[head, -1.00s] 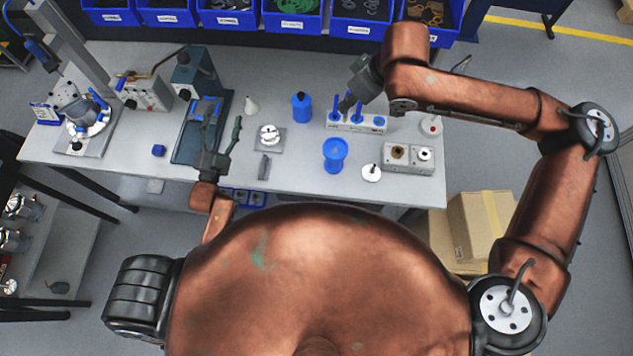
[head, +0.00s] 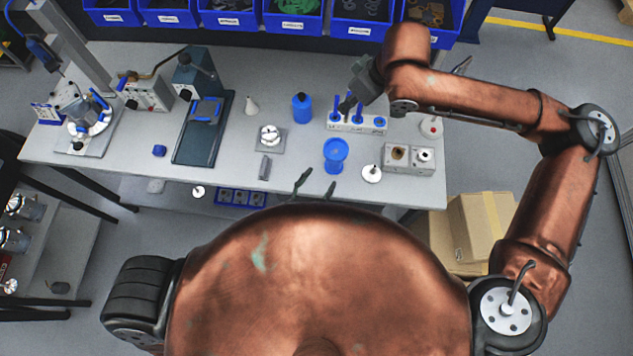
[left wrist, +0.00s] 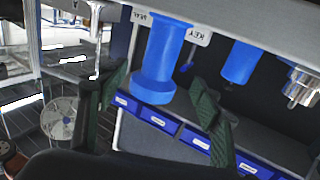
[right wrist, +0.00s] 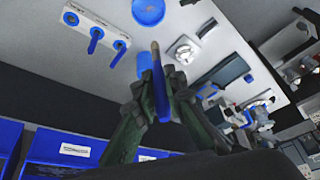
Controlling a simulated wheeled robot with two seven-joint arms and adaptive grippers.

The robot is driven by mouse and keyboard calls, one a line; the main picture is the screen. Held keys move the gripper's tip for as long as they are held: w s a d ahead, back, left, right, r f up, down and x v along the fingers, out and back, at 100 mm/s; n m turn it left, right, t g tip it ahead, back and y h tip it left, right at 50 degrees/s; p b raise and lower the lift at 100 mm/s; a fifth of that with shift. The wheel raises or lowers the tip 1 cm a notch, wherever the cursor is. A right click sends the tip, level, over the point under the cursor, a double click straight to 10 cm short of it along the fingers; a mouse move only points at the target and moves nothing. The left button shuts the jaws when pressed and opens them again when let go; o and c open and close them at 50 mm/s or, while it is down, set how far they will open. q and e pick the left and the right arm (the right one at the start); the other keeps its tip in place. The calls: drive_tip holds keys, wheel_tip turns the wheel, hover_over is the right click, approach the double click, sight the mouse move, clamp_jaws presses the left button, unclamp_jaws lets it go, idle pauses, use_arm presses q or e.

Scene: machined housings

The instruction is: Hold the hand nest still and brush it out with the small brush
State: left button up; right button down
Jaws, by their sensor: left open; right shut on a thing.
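The hand nest is probably the small square grey plate with a pale round seat (head: 270,137) on the bench's middle; it also shows in the right wrist view (right wrist: 183,50). I cannot tell if chips lie in it. In the right wrist view the right gripper (right wrist: 160,95) is shut on the small brush (right wrist: 161,100), with a blue handle and a tan tip. My left gripper (head: 318,184) is open and empty at the bench's front edge; its spread fingers show in the left wrist view (left wrist: 157,95).
A grey block with two round seats (head: 409,158) is at right. A dark press (head: 203,130) stands left. A grey bar (head: 265,167) lies before the nest.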

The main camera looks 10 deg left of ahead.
sight(335, 157)
use_arm(q)
drive_tip(key=x, duration=1.1)
drive_tip(key=shift+a, duration=0.1)
drive_tip(key=shift+c, duration=0.4)
drive_tip(key=c, duration=1.3)
